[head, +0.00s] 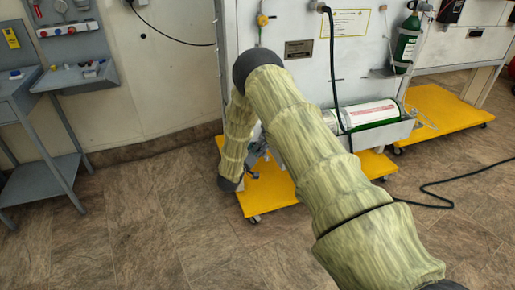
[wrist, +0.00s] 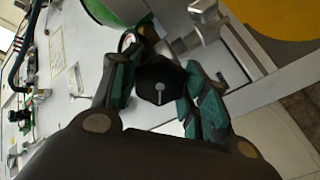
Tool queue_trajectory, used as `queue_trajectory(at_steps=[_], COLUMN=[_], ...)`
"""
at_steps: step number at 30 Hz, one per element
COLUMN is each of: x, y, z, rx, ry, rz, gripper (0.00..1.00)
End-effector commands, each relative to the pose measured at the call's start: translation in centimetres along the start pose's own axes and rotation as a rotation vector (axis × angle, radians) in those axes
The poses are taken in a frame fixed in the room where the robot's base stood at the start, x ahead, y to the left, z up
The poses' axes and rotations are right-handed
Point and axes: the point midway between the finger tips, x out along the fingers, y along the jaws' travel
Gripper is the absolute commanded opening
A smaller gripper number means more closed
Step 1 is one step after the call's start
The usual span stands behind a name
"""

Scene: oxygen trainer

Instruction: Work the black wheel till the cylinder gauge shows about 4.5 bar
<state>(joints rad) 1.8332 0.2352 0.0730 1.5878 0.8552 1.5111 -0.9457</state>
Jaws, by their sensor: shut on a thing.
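The black wheel (wrist: 153,84), with a pale keyhole-shaped mark on its face, is in the middle of the wrist view. My gripper (wrist: 163,76) has its teal-padded fingers on either side of the wheel and is shut on it. A small round gauge (wrist: 128,40) shows partly just beyond the wheel, but its reading cannot be made out. The green and white cylinder (head: 365,114) lies in a tray on the yellow-based trolley in the head view. There my arm hides the wheel, the gauge and most of the gripper.
The trolley's yellow base (head: 270,192) stands close under my gripper. A black cable (head: 334,75) hangs down the white panel past the cylinder. A grey bench (head: 40,130) is at the left. The tiled floor between bench and trolley is clear.

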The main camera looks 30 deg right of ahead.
Motion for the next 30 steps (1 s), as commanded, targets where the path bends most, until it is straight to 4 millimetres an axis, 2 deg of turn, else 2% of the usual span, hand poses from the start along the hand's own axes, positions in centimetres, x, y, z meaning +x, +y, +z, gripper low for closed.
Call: queue_trajectory(at_steps=[11, 30], x=[-0.07, -0.13], y=[0.11, 0.07], z=[-0.08, 0.03], rx=[0.118, 0.678], ry=[0.000, 0.000], rz=[0.003, 0.002], gripper=[0.20, 0.20])
